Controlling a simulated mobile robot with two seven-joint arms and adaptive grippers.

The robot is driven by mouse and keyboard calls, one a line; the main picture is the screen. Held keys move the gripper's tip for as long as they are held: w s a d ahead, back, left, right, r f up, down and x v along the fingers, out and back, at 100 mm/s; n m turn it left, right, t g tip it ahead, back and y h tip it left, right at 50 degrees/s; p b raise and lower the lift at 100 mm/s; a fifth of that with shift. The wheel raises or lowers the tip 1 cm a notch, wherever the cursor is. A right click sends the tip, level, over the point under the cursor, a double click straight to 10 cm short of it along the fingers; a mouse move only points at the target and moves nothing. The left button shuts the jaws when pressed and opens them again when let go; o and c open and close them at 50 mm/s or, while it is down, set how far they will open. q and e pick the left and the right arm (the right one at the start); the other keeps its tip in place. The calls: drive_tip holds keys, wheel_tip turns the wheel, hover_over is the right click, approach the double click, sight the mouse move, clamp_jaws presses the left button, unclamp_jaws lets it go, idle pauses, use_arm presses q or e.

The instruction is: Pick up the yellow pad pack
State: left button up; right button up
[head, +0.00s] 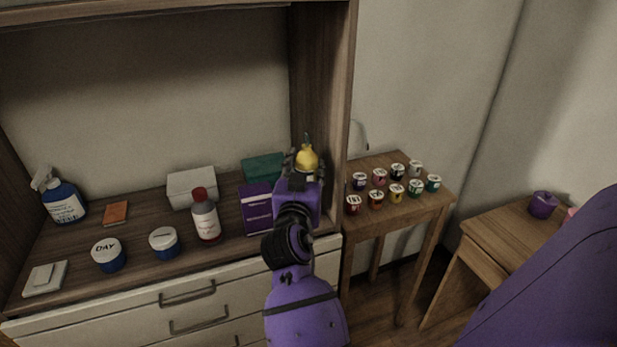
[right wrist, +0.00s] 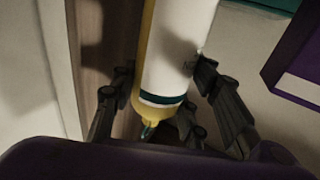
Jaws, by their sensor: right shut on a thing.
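The yellow pad pack (head: 307,157) is upright at the right end of the cabinet's shelf, with a gathered yellow top and a dark green tip. In the right wrist view the pack (right wrist: 180,50) is a tube with a large white label, a green band and a yellow end. My right gripper (head: 305,170) is shut around it, with fingers on both sides of the tube. My gripper hides its lower part in the head view, so I cannot tell whether it touches the shelf. My left gripper is not in view.
A purple box (head: 257,210) stands close left of my right gripper, with a green box (head: 263,169) behind. The cabinet's side panel (head: 322,90) is close on the right. A red-capped bottle (head: 206,220) stands further left. A small table (head: 405,211) holds several little pots.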

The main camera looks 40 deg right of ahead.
drive_tip(key=a+r, duration=0.1)
drive_tip(key=s+r, duration=0.1)
drive_tip(key=s+a+r, duration=0.1)
drive_tip(key=r, duration=0.1)
drive_tip(key=shift+s+a+r, duration=0.1)
drive_tip(key=shift+s+a, duration=0.1)
drive_tip(key=shift+a, duration=0.15)
drive_tip(key=b, duration=0.1)
approach(304, 155)
wheel_tip(304, 155, up, 3)
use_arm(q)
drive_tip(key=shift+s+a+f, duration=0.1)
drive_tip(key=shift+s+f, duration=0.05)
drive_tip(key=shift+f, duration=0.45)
use_arm(e)
drive_tip(key=shift+a+r, duration=0.15)
drive_tip(key=shift+a, duration=0.45)
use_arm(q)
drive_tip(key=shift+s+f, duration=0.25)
